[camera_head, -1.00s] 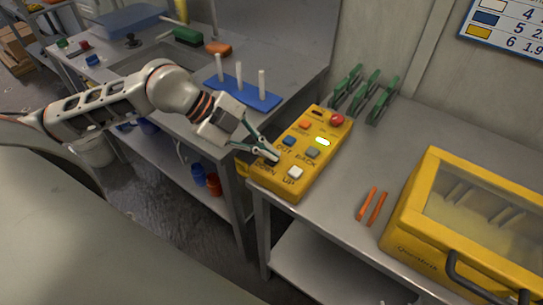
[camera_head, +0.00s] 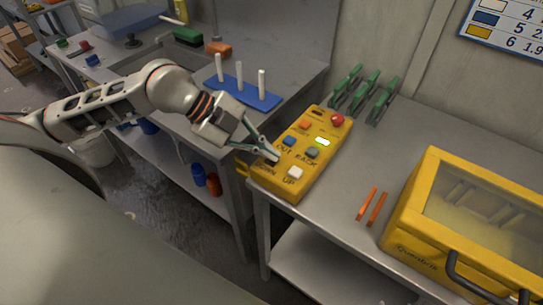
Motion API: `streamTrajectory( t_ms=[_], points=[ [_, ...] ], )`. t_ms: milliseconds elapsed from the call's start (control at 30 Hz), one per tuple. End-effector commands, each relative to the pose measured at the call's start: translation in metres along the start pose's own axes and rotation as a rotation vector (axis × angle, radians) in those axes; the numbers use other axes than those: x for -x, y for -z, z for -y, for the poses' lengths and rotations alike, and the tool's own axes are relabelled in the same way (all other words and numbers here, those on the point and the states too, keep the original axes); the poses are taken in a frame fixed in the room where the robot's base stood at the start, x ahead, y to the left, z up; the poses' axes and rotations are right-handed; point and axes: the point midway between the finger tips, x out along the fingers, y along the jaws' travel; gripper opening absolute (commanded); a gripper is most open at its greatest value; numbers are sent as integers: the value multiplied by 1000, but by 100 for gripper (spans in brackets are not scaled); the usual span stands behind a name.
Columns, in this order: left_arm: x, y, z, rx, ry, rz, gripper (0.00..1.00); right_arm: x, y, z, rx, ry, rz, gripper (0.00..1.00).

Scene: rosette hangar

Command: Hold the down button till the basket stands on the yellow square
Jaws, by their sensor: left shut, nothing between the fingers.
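The yellow control box (camera_head: 308,163) lies on the grey bench. It carries several coloured buttons, a red knob and a lit pale green lamp. Its labels include OUT, BACK, UP and DOWN. The white UP button (camera_head: 295,173) is in plain sight. My left gripper (camera_head: 274,156) is shut and empty, with its fingertips at the dark DOWN button at the box's near left corner. The fingertips partly cover that button, and I cannot tell whether it is pressed in. My right gripper, the basket and the yellow square are not in view.
A yellow case with a clear lid (camera_head: 420,215) stands at the right of the bench. Two orange sticks (camera_head: 372,206) lie between it and the control box. Green clamps (camera_head: 362,92) stand behind. A blue peg base (camera_head: 252,96) is on the left bench.

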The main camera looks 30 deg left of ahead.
Motion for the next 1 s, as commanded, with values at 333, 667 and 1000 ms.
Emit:
streamTrajectory(
  t_ms=[333,667,1000],
  points=[
    [0,0,0,1,-1,0,0,0,0,0,0,0,0,40],
    [12,8,8,0,1,0,0,6,13,-2,2,-2,-7,40],
    [13,9,9,1,-1,0,0,7,15,-3,2,-3,-9,40]
  ],
)
